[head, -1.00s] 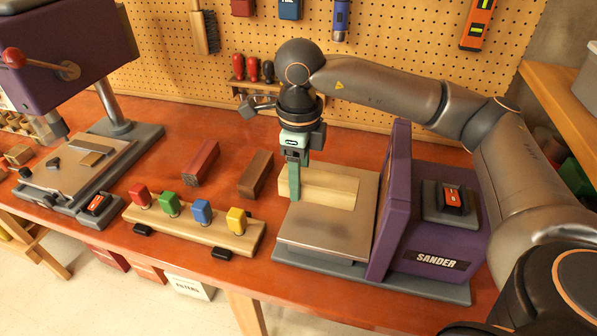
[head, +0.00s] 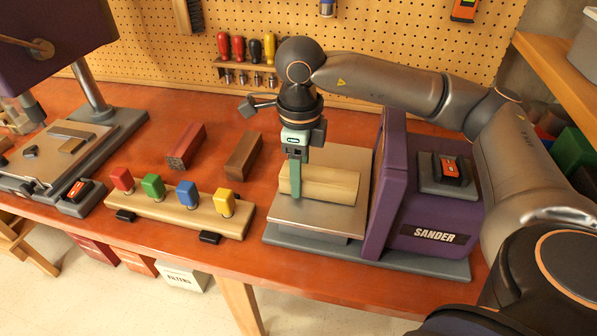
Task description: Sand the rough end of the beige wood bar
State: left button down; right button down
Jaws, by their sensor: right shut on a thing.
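The beige wood bar (head: 330,186) lies on the metal table (head: 310,217) of the purple sander (head: 430,205). Its right end points at the sander's upright purple housing; whether it touches the disc side is hidden from this angle. My right gripper (head: 296,188) points down over the left part of the bar and is shut on it, one green finger showing on the near side. The other finger is hidden behind the bar. The sander's red switch (head: 451,171) sits on top of its housing. My left gripper is not in view.
A reddish bar (head: 186,146) and a dark brown bar (head: 243,156) lie left of the sander. A wooden rack with red, green, blue and yellow knobs (head: 180,210) stands in front. A drill press (head: 85,130) stands at far left. Screwdrivers (head: 246,48) hang behind.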

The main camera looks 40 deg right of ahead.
aim_at(315, 178)
jog(key=shift+s+d+b, duration=0.45)
jog(key=shift+s+d, duration=0.5)
jog(key=shift+s, duration=0.15)
jog(key=shift+s+a+b, duration=0.35)
jog(key=shift+s+a, duration=0.05)
jog(key=shift+a, duration=0.05)
dwell(0.8)
jog(key=shift+w+d+b, duration=0.25)
jog(key=shift+d+b, duration=0.05)
dwell(0.4)
jog(key=shift+w+a, duration=1.3)
jog(key=shift+w, duration=0.25)
notch_tip(315, 178, up, 9)
jog(key=p, duration=0.7)
jog(key=shift+r, duration=0.1)
